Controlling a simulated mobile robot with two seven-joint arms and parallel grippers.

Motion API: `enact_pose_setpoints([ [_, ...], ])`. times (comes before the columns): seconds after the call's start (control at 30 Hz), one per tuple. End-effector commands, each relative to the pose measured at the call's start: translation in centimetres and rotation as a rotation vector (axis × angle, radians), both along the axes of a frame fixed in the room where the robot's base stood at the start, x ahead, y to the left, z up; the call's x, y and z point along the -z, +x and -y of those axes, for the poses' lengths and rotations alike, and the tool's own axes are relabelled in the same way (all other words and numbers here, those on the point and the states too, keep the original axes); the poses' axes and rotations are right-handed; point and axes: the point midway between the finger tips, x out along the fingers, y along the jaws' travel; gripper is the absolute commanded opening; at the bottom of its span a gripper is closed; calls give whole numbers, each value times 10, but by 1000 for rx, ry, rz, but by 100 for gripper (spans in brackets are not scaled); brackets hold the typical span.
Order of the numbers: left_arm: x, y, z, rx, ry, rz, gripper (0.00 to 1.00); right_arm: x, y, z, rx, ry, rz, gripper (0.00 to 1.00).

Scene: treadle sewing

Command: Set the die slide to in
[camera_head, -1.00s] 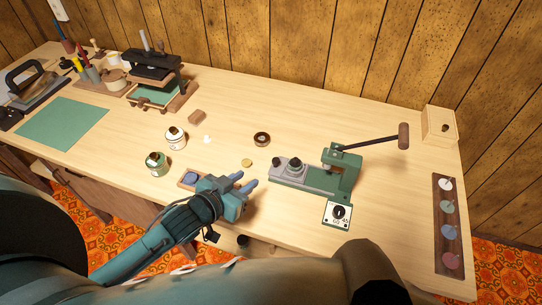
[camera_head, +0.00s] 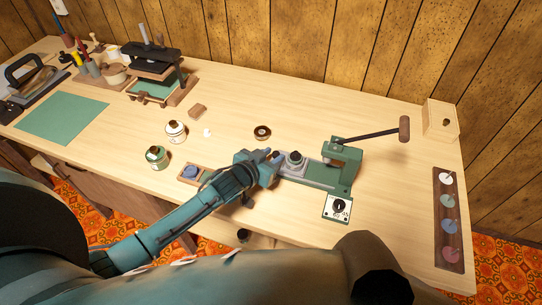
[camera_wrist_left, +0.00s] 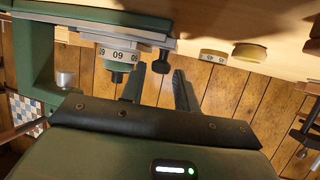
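The green press (camera_head: 341,170) stands on the bench with its long lever. The grey die slide (camera_head: 293,172) lies along the left part of its base and carries a round numbered die (camera_head: 295,158). My left gripper (camera_head: 271,155) is at the slide's left end. In the left wrist view, the numbered die (camera_wrist_left: 118,53) hangs inverted and a small dark knob (camera_wrist_left: 160,62) shows between the tips of my left gripper (camera_wrist_left: 160,85). The fingers are open, one on each side of the knob; contact cannot be told. My right gripper is not in view.
A dial box (camera_head: 338,207) sits at the press's front. A dark ring-shaped tin (camera_head: 262,132), two jars (camera_head: 157,157) and a small tray with a blue pad (camera_head: 190,173) are nearby. A strip of coloured discs (camera_head: 449,221) lies at right.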

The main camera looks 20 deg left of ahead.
Motion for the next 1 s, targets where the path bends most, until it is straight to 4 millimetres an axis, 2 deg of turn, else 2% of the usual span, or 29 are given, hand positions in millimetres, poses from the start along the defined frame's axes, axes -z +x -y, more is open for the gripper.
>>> enact_pose_setpoints([
  [0.17,0,0,0,0,0,0,30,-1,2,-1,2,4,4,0],
  [0.53,0,0,0,0,-1,0,0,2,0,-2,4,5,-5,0],
  [0.87,0,0,2,0,-2,-1,0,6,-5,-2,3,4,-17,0],
  [1.0,0,-1,25,2,-10,0,0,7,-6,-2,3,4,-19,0],
])
